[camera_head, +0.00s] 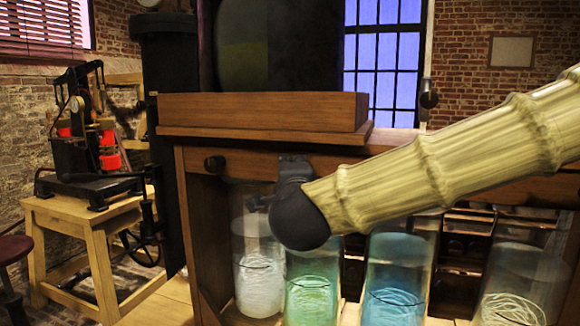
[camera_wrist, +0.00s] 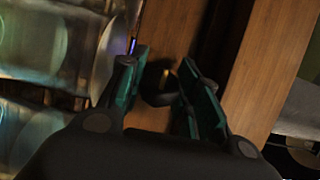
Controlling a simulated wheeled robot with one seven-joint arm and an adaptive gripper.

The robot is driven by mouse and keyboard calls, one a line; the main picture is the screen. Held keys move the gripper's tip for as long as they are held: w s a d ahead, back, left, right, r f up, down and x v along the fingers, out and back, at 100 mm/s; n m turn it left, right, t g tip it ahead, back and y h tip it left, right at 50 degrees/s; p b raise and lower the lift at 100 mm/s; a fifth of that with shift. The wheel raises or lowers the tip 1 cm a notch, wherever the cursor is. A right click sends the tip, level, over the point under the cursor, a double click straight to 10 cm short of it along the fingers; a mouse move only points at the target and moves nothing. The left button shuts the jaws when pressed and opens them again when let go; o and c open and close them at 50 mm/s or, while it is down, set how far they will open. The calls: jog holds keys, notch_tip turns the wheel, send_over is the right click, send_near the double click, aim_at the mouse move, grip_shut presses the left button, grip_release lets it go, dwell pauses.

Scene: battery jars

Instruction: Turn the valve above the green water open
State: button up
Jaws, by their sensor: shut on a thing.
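The jar of green water (camera_head: 312,292) stands under the wooden frame in the head view, between a whitish jar and a blue one. My gripper (camera_head: 291,168) is at the frame's front rail above and in front of the green jar; the arm reaches in from the right. In the wrist view my gripper's two dark green-padded fingers (camera_wrist: 163,76) are closed around a dark round valve knob (camera_wrist: 157,90) with a brass-coloured strip. The fingers hide part of the knob. In the head view the gripper hides this valve.
A similar dark knob (camera_head: 215,163) sits on the rail to the left. The whitish jar (camera_head: 258,282), blue jar (camera_head: 394,290) and a pale jar (camera_head: 514,300) stand in the row. A wooden ledge (camera_head: 262,112) juts above the gripper. A black machine (camera_head: 82,150) stands at left.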

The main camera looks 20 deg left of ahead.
jog(key=shift+f, duration=0.1)
jog(key=o, duration=1)
jog(key=shift+s, duration=0.15)
jog(key=v, duration=0.7)
jog(key=shift+s+d, duration=0.15)
jog(key=shift+s, duration=0.2)
